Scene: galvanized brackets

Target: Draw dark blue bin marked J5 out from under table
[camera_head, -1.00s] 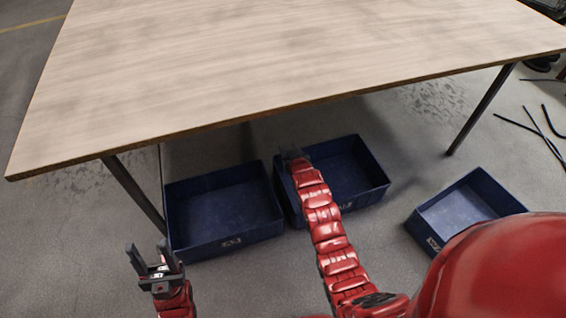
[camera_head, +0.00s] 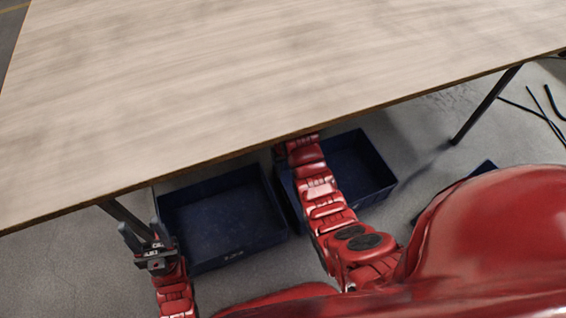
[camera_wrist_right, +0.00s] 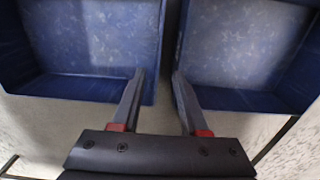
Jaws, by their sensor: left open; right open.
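Two dark blue open bins stand side by side under the table edge: a left bin (camera_head: 250,247) with a pale mark on its front wall, and a middle bin (camera_head: 368,168), partly behind my right arm. The marks are too blurred to read, so I cannot tell which is J5. My left gripper (camera_head: 142,238) is open and empty, close to the left bin's left side. My right gripper is hidden under the tabletop in the head view. In the right wrist view it is open (camera_wrist_right: 158,75), its fingers by the neighbouring walls of two bins; I cannot tell whether they touch.
The wooden tabletop (camera_head: 250,80) overhangs the bins. Table legs stand at left (camera_head: 127,218) and right (camera_head: 487,103). A third blue bin (camera_head: 484,167) is mostly hidden behind my red body. Black cables (camera_head: 540,108) lie on the floor at right.

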